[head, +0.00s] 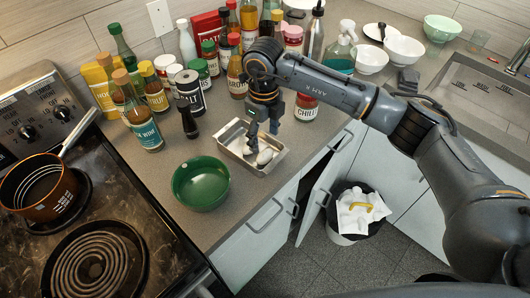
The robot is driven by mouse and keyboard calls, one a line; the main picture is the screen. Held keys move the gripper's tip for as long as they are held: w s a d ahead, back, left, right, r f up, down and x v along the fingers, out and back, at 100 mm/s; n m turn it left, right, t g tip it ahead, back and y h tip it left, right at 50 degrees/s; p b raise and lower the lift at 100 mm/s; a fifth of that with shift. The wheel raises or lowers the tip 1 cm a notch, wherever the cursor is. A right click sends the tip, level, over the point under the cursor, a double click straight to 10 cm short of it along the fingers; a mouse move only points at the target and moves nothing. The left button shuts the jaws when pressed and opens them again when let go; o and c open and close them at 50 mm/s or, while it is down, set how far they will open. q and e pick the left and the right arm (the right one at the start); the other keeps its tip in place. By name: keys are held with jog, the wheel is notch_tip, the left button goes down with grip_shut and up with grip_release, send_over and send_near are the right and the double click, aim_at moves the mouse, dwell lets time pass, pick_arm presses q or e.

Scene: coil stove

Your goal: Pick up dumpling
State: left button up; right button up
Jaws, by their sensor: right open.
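A small metal tray (283,151) sits on the counter near its front edge. A white dumpling (265,157) lies in the tray, and a second pale piece seems to show beside it, partly hidden by a finger. My right gripper (262,138) reaches in from the right and points down over the tray, its open fingers just behind the dumpling in the picture. I cannot tell whether a finger touches it. My left gripper is not in view.
A green bowl (201,183) stands left of the tray. Many bottles and jars crowd the counter behind, with a chili jar (306,106) close to the tray. A stove with a copper pot (38,188) is at left. A trash bin (357,212) stands below.

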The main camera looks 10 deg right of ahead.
aim_at(265, 152)
jog(key=shift+f, duration=0.55)
jog(key=shift+s+f+p, duration=0.15)
jog(key=shift+f+p, duration=0.2)
jog(key=shift+p, duration=0.2)
notch_tip(265, 152, down, 4)
jog(key=shift+s+r+p, duration=0.1)
jog(key=shift+r+p, duration=0.05)
jog(key=shift+p, duration=0.75)
jog(key=shift+f, duration=0.4)
jog(key=shift+c, duration=0.4)
jog(key=c, duration=0.5)
